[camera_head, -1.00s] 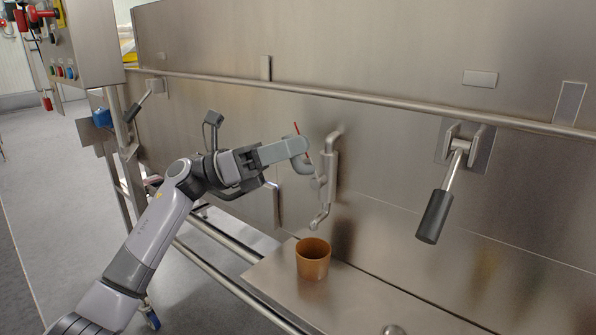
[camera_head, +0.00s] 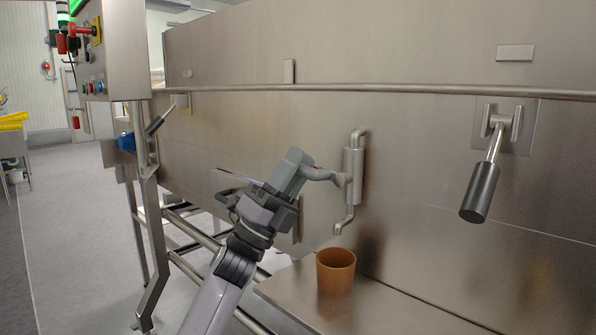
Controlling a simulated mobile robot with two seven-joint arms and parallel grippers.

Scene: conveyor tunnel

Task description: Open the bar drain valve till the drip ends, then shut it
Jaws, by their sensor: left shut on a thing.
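The drain valve (camera_head: 353,178) is a grey upright pipe on the steel wall, with a bent spout (camera_head: 343,222) at its lower end. My left gripper (camera_head: 330,175) is shut at the valve's left side, by the round stub on its body. The gripper hides the valve's handle, so I cannot tell how it is turned. A brown cup (camera_head: 336,271) stands upright on the steel ledge (camera_head: 372,303), below the spout and apart from it. I can make out no drip between spout and cup. My right gripper is out of view.
A long rail (camera_head: 400,92) runs along the wall above the valve. A dark-gripped lever (camera_head: 481,190) hangs on the right, and a smaller one (camera_head: 160,118) on the left. A control box (camera_head: 110,55) stands upper left. The floor at left is clear.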

